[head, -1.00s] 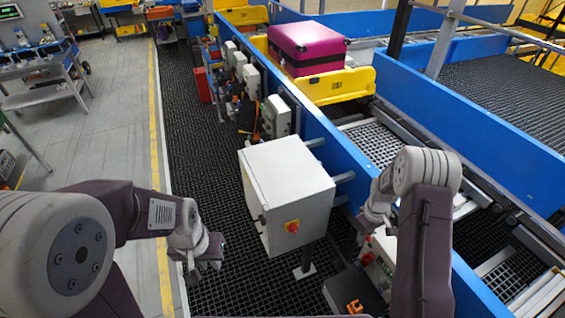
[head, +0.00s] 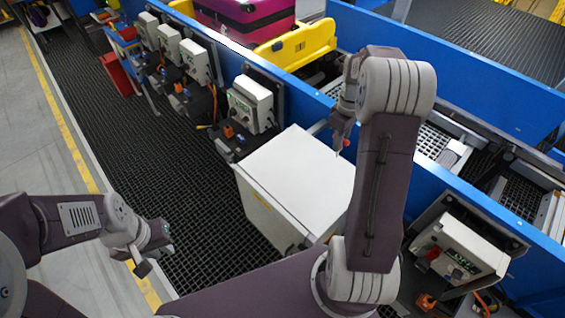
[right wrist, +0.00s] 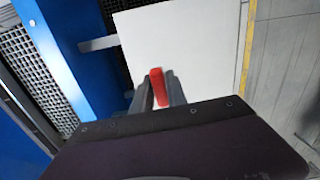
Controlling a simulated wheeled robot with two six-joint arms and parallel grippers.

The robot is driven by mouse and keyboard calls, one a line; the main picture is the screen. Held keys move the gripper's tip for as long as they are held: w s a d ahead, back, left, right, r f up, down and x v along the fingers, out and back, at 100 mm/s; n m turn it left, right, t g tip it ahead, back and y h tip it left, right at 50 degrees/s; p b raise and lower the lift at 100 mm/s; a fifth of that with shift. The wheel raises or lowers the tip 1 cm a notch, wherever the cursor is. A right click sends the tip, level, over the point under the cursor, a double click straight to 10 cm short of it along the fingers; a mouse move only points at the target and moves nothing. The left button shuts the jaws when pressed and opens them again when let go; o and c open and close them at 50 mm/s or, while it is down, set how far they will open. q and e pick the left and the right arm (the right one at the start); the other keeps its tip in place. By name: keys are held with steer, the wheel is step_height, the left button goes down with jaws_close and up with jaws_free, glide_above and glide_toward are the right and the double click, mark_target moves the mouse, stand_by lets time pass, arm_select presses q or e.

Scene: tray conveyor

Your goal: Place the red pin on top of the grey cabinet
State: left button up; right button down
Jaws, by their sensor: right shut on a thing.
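The grey cabinet's pale flat top (head: 290,178) is near the middle of the head view. It also fills much of the right wrist view (right wrist: 195,48). My right gripper (head: 342,138) is above the cabinet's far right edge, pointing down. It is shut on the red pin (right wrist: 158,84), which shows between its fingers in the right wrist view, over the white top. Only a bit of red shows in the head view. I cannot tell whether the pin touches the top. My left gripper (head: 153,258) is open and empty, over the walkway left of the cabinet.
A blue conveyor wall (head: 470,190) runs behind the cabinet. Several control boxes (head: 252,103) line it to the left, and another box (head: 460,248) stands at right. A pink suitcase (head: 245,18) sits in a yellow tray (head: 300,45). The cabinet top is bare.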

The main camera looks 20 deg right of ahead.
steer(key=shift+m, duration=0.3)
steer(key=w+a+f+p, duration=0.1)
steer(key=a+f, duration=0.1)
steer(key=f, duration=0.1)
steer(key=w+a+f+p, duration=0.2)
steer(key=a+f, duration=0.1)
steer(key=w+a+f+p, duration=0.2)
steer(key=a+f, duration=0.1)
steer(key=f, duration=0.1)
steer(key=shift+a, duration=0.1)
steer(key=shift+w+f, duration=0.1)
steer(key=shift+f, duration=0.3)
steer(key=c, duration=1.3)
jaws_free()
